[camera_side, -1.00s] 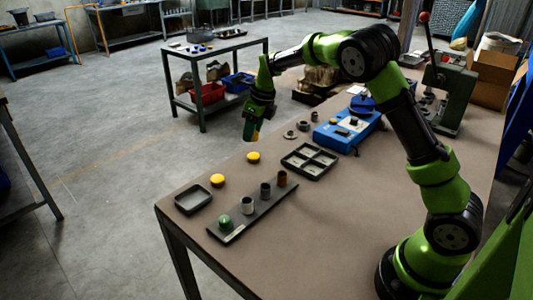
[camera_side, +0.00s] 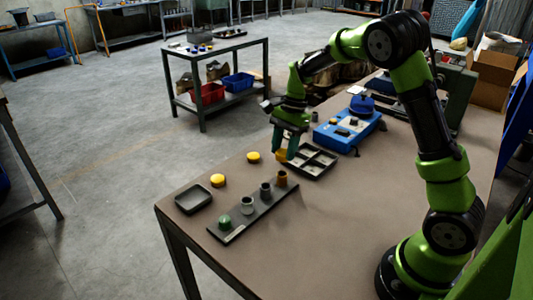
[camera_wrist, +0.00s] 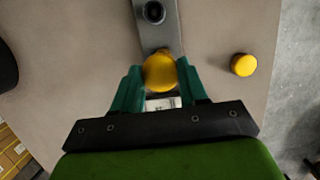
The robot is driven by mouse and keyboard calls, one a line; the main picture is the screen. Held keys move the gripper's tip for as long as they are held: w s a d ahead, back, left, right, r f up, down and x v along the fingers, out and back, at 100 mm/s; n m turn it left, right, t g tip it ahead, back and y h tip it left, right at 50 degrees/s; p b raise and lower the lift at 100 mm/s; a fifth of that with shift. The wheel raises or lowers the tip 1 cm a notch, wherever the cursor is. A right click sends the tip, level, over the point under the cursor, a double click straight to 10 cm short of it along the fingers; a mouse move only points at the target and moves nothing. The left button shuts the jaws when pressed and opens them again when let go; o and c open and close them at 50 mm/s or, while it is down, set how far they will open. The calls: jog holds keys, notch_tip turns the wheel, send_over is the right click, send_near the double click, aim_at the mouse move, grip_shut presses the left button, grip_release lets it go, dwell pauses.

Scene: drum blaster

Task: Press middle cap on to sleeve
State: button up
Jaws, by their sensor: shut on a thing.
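My gripper (camera_side: 287,148) is shut on a yellow cap (camera_side: 281,155), which also shows between the green fingers (camera_wrist: 160,84) in the wrist view (camera_wrist: 160,68). The cap is above the far end of a dark strip (camera_side: 236,226) and apart from the brown sleeve (camera_side: 282,178) below it. In the wrist view the cap hides that sleeve. The strip also carries a dark sleeve (camera_side: 265,189), a grey sleeve (camera_side: 247,206) and, at the near end, a green-topped piece (camera_side: 225,221). Two more yellow caps lie on the table (camera_side: 253,157) and near the small tray (camera_side: 217,180).
A small empty dark tray (camera_side: 178,204) lies at the table's left edge. A divided dark tray (camera_side: 328,174) is close to the right of my gripper. A blue box-like fixture (camera_side: 330,142) stands behind it. The table right of the strip is clear.

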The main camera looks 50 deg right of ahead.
jog(key=shift+f, duration=2.55)
jog(key=shift+f, duration=0.75)
dwell(0.4)
jog(key=o, duration=1.1)
jog(key=c, duration=0.3)
jog(key=shift+r, duration=2.55)
